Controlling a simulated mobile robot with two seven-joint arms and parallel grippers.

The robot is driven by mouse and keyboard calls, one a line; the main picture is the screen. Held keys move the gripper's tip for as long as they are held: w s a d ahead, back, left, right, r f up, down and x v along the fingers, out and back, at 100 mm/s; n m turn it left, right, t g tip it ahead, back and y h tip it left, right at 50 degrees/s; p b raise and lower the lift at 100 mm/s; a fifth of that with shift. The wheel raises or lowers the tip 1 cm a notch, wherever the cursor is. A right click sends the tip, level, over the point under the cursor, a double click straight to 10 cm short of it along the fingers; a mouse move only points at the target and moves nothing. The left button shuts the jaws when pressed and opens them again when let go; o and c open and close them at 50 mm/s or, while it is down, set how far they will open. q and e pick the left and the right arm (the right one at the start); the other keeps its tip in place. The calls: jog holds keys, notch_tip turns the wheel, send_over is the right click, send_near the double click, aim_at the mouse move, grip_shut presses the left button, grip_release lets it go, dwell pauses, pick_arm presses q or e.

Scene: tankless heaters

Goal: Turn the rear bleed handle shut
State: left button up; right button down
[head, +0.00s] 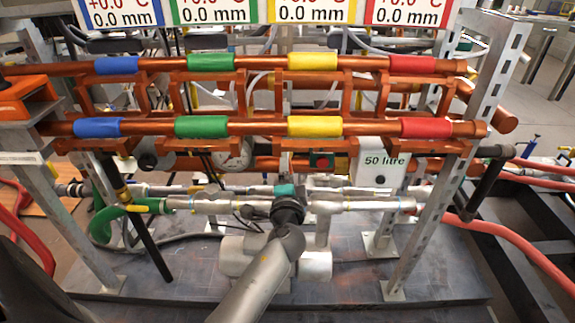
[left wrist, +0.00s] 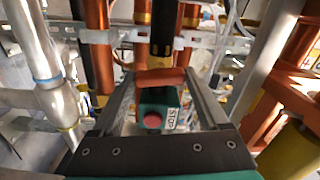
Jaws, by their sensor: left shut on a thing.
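My left gripper (head: 287,168) reaches up from the bottom middle in the head view, in front of the lower copper pipework. In the left wrist view my left gripper (left wrist: 158,80) has its two fingers on either side of a reddish-orange handle (left wrist: 160,77), closed on its ends. The handle lies crosswise below a dark and yellow vertical fitting (left wrist: 162,40). I take it for the bleed handle; no label shows on it. In the head view the handle is hidden or too small to tell. My right gripper is not in view.
A green box with a red STOP button (left wrist: 153,119) shows between my fingers. Copper pipes with coloured bands (head: 315,126) run across the frame above. Silver pipes (head: 360,206) lie beside my wrist. A white "50 litre" unit (head: 379,172) and a metal post (head: 425,210) stand to the right.

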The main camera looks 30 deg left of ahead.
pick_arm(q)
jog(key=shift+w+r+m, duration=0.1)
jog(key=shift+r+m, duration=0.1)
jog(key=shift+m, duration=0.8)
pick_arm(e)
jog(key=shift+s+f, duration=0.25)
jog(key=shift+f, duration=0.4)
pick_arm(q)
jog(key=o, duration=1.2)
jog(key=shift+f, duration=0.1)
jog(key=shift+o, duration=0.2)
jog(key=shift+f+p, duration=0.1)
jog(key=shift+p, duration=0.2)
jog(key=v, duration=1.5)
jog(key=shift+s+p, duration=0.2)
jog(key=shift+p, duration=0.25)
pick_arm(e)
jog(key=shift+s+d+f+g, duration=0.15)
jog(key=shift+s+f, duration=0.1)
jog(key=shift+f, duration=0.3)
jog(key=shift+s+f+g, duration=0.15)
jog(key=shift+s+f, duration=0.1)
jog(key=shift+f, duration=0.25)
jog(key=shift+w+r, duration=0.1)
